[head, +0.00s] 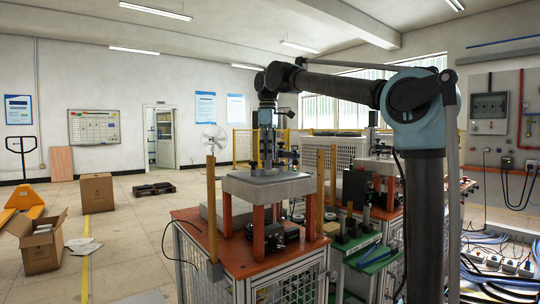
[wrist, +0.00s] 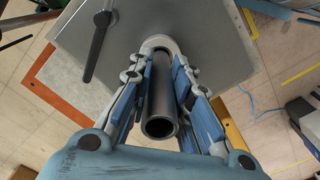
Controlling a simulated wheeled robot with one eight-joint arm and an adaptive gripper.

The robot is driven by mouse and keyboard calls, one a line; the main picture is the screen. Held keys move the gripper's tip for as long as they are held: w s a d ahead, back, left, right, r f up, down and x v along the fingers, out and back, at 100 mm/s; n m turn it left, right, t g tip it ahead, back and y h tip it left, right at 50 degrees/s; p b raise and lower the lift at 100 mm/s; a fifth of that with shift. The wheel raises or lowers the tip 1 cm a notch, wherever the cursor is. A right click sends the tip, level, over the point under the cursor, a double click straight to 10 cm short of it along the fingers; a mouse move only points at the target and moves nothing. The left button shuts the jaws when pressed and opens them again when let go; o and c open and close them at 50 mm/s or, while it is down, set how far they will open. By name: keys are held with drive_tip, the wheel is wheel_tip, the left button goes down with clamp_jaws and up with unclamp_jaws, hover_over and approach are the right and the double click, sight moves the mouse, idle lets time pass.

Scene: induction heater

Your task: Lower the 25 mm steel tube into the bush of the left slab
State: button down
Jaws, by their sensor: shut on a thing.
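My gripper (wrist: 161,78) is shut on the dark steel tube (wrist: 160,100), its blue-padded fingers on either side. The tube's open near end faces the wrist camera. The left slab (head: 268,187) is a grey block on orange-red posts; its flat top (wrist: 210,50) lies below the fingers. A pale rounded rim, apparently the bush (wrist: 158,40), shows around the tube's far end. I cannot tell whether that end is inside the bush or just above it. In the head view my gripper (head: 267,155) points down over the slab, and the tube is hard to make out there.
A dark rod-like piece (wrist: 97,42) shows over the slab's left part. A second slab (head: 385,166) stands to the right, with dark fittings nearby. An orange bench top (head: 190,217) lies under the left slab. Open floor (head: 125,235) is on the left.

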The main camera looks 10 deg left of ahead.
drive_tip(key=shift+f, duration=1.6)
drive_tip(key=c, duration=1.4)
unclamp_jaws()
wheel_tip(320, 180, up, 12)
drive_tip(key=shift+w+d, duration=0.1)
